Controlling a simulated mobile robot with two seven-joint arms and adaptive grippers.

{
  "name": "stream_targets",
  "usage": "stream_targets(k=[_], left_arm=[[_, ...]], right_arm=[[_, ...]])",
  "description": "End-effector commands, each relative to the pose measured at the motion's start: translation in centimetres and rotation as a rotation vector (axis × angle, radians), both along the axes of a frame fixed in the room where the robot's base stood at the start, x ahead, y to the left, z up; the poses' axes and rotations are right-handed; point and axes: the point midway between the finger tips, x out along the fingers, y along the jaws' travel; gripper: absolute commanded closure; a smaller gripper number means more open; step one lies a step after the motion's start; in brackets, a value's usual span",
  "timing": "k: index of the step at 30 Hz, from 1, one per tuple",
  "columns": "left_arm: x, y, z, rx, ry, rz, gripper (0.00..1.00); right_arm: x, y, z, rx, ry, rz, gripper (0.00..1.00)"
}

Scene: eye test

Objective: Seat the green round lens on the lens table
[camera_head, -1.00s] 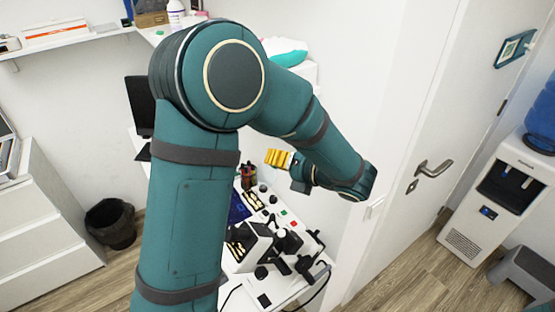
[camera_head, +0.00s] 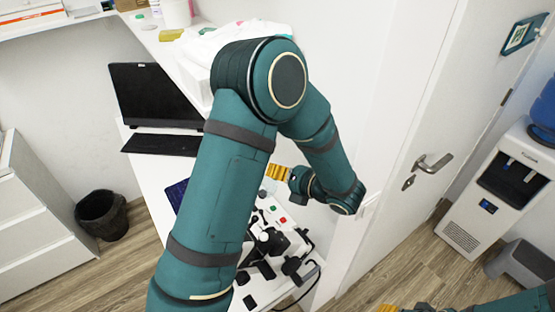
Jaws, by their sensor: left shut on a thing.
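My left arm rises through the middle of the view. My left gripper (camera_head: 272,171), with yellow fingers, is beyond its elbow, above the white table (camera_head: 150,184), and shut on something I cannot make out. I cannot pick out the green round lens. A black and white instrument (camera_head: 275,243) stands on the table's near end, below the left gripper and partly behind my arm. I cannot tell the lens table apart on it. My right gripper (camera_head: 388,308) barely shows at the bottom edge, its fingers cut off.
A door (camera_head: 400,215) with a handle is at the right, beside a water cooler (camera_head: 485,190) and a grey stool (camera_head: 522,268). A dark bin (camera_head: 102,215) stands on the floor at the left.

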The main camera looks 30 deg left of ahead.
Motion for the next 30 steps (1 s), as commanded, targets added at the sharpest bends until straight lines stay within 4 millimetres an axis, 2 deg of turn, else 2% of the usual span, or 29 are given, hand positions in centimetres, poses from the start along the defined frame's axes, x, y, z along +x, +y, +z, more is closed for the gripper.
stream_targets(k=[1,6,14,30], left_arm=[[0.0,0.0,-1.4,0.000,0.000,0.001,1.00],[0.0,0.0,-2.7,0.000,0.000,0.001,1.00],[-0.4,-0.4,-3.3,0.000,0.000,0.000,1.00],[-2.9,-2.6,-5.1,-0.001,0.000,-0.001,1.00]], right_arm=[[-0.1,0.0,-1.1,-0.001,0.001,-0.001,0.53],[0.0,0.0,-1.9,-0.002,0.001,-0.002,0.53],[0.0,0.1,-2.4,-0.003,-0.001,-0.003,0.53],[0.1,0.2,-5.1,-0.008,0.000,-0.004,0.53]])
